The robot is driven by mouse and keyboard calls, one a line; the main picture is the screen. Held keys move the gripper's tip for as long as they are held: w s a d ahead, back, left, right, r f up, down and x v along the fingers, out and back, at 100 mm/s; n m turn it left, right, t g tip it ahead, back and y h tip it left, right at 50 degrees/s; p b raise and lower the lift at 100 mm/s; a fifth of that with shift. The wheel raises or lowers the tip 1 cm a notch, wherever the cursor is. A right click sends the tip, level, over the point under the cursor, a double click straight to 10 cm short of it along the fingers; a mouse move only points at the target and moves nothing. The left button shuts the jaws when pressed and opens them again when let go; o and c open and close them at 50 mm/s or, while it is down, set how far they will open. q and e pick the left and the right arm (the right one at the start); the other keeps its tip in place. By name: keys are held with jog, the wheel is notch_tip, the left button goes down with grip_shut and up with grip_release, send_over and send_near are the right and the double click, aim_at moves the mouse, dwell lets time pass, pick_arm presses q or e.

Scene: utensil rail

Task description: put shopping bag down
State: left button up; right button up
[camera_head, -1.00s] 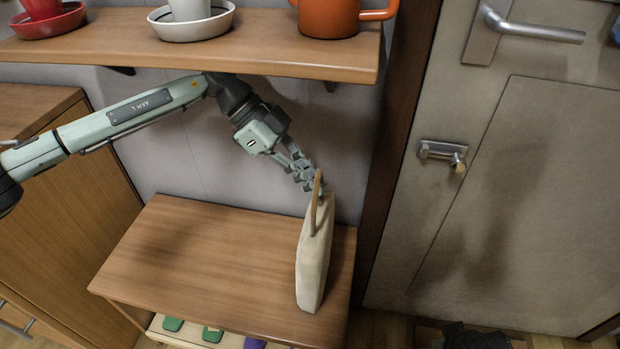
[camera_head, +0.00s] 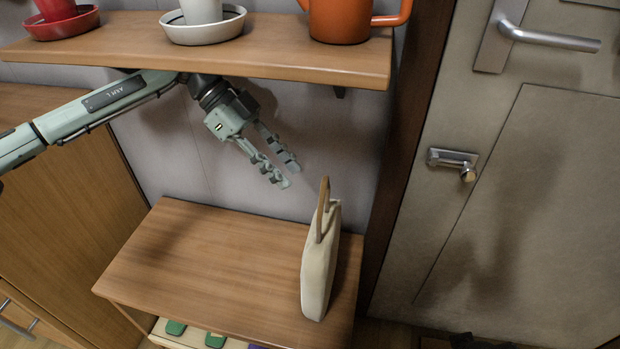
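The shopping bag (camera_head: 319,268) is cream-coloured with a brown handle (camera_head: 323,209). It stands upright on the right part of the wooden table (camera_head: 210,265), near the table's right edge. My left gripper (camera_head: 284,180) is in the air to the upper left of the bag's handle, apart from it. Its two fingers are spread with nothing between them. My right gripper does not show.
A wooden shelf (camera_head: 200,52) hangs just above my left arm, bearing a red pot (camera_head: 62,25), a white pot (camera_head: 203,30) and an orange watering can (camera_head: 340,18). A door (camera_head: 530,190) is at the right. The left and middle of the tabletop are clear.

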pick_arm(q)
jog(key=w+a, duration=0.2)
jog(key=a, duration=0.4)
jog(key=shift+w+a, duration=0.15)
jog(key=shift+a, duration=0.1)
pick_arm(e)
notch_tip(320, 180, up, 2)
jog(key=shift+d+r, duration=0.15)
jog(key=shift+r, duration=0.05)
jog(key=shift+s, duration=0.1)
